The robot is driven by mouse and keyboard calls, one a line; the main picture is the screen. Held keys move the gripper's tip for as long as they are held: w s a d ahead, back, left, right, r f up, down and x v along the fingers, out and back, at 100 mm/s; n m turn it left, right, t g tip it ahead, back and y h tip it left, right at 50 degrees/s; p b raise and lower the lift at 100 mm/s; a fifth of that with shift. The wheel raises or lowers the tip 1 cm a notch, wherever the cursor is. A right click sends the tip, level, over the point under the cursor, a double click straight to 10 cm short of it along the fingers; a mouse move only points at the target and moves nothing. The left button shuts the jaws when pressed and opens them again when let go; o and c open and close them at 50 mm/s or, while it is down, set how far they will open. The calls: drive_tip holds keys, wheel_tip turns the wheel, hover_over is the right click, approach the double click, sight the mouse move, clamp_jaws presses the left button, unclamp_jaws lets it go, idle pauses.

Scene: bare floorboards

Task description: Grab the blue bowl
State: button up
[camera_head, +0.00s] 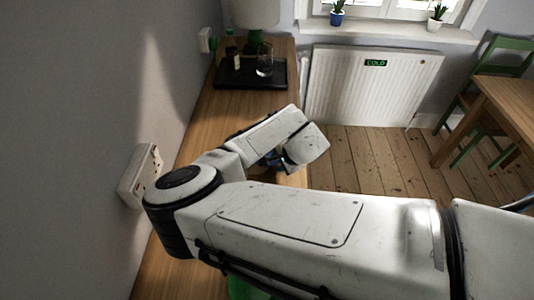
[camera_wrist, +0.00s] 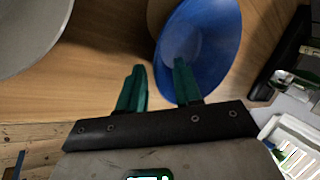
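The blue bowl (camera_wrist: 215,40) lies on the wooden counter (camera_wrist: 105,45) at the upper middle of the wrist view, its inside facing the camera. My gripper (camera_wrist: 160,66) is open, with two green fingers apart and nothing between them that I can see held. In the picture the right finger overlaps the bowl's inside, and the left finger is outside its left rim over bare wood. I cannot tell whether either finger touches the bowl. In the head view my arm hides the gripper and most or all of the bowl.
A grey-white round dish (camera_wrist: 28,35) is at the wrist view's upper left. A brown round thing shows partly behind the bowl. A black tray (camera_head: 235,78) with a glass (camera_head: 264,59) stands farther along the counter. The wall runs along the left; a radiator (camera_head: 370,88) is beyond.

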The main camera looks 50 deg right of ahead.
drive_tip(key=shift+w+f, duration=0.15)
drive_tip(key=shift+f, duration=0.15)
drive_tip(key=shift+c, duration=0.3)
clamp_jaws()
